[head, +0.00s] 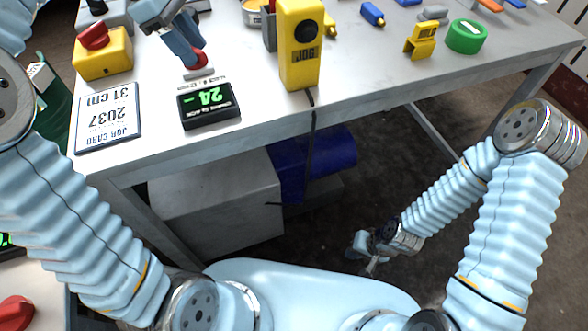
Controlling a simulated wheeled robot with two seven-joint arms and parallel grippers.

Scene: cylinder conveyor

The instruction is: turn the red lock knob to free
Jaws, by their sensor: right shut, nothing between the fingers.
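A small red knob (199,61) sits on a pale plate near the table's front edge, at the upper left. Small lettering is printed beside it. My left gripper (189,58) comes down from above with its fingers at the knob and hides part of it. I cannot tell whether the fingers grip the knob or only stand close to it. The knob's pointing direction is not readable. My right gripper (366,257) is shut and empty, low down in front of the table and far from the knob.
A yellow box with a larger red knob (93,36) stands to the left. A jog card (108,117), a display reading 24 (209,104) and a yellow jog pendant (301,48) are nearby. A green ring (466,36) and yellow clip (421,40) lie right.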

